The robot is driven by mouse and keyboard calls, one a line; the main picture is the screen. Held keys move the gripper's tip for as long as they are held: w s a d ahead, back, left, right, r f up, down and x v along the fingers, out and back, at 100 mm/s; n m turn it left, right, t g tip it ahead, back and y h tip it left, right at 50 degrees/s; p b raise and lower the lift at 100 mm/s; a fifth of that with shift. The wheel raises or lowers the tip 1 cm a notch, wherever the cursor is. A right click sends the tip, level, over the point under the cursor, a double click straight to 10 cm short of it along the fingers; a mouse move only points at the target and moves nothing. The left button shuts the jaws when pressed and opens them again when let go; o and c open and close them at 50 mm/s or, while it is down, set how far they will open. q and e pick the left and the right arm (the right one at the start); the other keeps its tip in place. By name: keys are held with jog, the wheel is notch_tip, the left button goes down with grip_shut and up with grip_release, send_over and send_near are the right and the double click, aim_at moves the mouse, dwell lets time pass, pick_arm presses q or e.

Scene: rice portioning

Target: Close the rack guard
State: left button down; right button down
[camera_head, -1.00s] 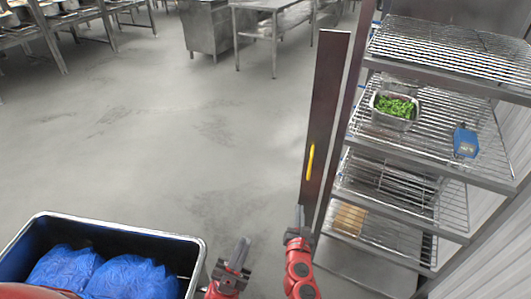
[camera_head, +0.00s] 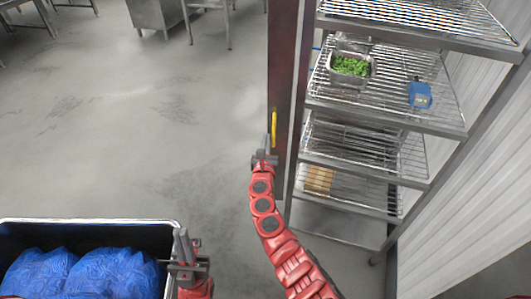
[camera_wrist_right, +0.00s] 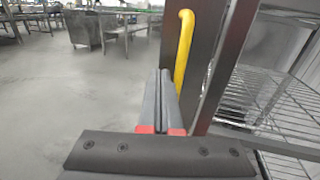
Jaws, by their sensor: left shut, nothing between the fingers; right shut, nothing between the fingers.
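The rack guard (camera_head: 281,90) is a tall dark panel at the left front edge of the wire rack (camera_head: 385,125). It stands swung out beside the shelves, which are open to view. A yellow handle (camera_head: 274,128) is on its face; it also shows in the right wrist view (camera_wrist_right: 184,48). My right gripper (camera_head: 268,145) is shut and empty, its fingertips just left of and near the handle's lower end. In the right wrist view the shut fingers (camera_wrist_right: 164,78) point at the guard beside the handle; contact cannot be told. My left gripper (camera_head: 180,245) is shut and empty by the bin.
A bin (camera_head: 120,225) with blue bags (camera_head: 85,275) stands at the lower left. The shelves hold a metal pan of green food (camera_head: 350,67), a blue device (camera_head: 419,95) and a tan block (camera_head: 319,180). Open grey floor (camera_head: 150,130) lies left of the guard.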

jog(key=shift+w+d+f+b, duration=0.15)
jog(key=shift+w+b, duration=0.3)
jog(key=shift+w, duration=0.85)
